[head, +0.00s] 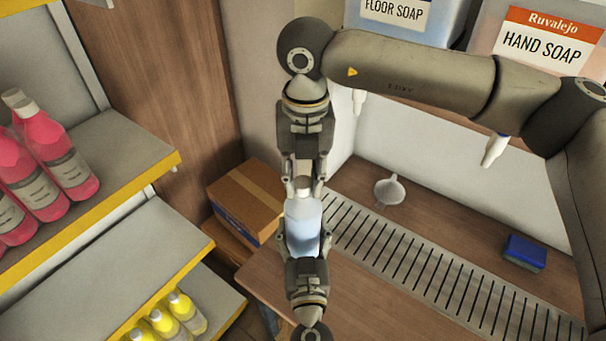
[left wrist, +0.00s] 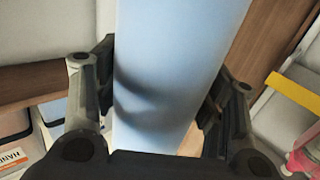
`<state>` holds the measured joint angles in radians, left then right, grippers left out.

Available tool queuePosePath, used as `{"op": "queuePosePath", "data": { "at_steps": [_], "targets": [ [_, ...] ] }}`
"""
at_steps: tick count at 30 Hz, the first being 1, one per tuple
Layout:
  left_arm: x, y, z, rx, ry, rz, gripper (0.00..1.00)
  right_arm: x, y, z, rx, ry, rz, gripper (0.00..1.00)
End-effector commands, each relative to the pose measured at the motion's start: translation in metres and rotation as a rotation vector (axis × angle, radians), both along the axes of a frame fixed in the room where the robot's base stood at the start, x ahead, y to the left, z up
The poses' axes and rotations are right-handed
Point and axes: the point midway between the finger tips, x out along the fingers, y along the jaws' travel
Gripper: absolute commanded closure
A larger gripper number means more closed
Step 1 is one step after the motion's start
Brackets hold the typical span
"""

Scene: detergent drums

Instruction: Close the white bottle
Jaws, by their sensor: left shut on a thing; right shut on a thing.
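The white bottle (head: 303,216), tinted pale blue, is held up over the front edge of the wooden counter in the head view. My left gripper (head: 303,240) comes from below and is shut around its body. In the left wrist view the bottle (left wrist: 172,65) fills the space between the fingers of my left gripper (left wrist: 165,90). My right gripper (head: 303,184) points down from above, shut on the grey-white cap (head: 303,187) at the bottle's top. The cap is in line with the neck; whether it is screwed tight cannot be told.
A wooden counter (head: 440,200) with a slotted metal drain (head: 440,268) holds a white funnel (head: 389,190) and a blue sponge (head: 524,252). Floor soap (head: 400,14) and hand soap (head: 540,45) drums stand above. A cardboard box (head: 246,200) and shelves with pink bottles (head: 60,160) are left.

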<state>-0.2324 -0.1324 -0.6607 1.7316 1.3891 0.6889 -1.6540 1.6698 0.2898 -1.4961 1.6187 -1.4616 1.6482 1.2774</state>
Motion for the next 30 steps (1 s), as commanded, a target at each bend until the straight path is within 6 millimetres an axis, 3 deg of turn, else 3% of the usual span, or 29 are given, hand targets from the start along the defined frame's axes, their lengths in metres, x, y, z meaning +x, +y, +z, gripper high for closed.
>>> {"op": "queuePosePath", "data": {
  "at_steps": [21, 30],
  "targets": [
    [-0.0004, 0.0008, -0.0008, 0.001, 0.001, 0.002, 1.00, 0.0013, -0.0011, -0.0002, 0.001, -0.004, -1.277, 0.80],
    [-0.0002, 0.0004, -0.0010, 0.003, 0.002, 0.001, 1.00, -0.0048, 0.0052, -0.0003, -0.009, -0.008, -1.638, 0.79]
  ]
}}
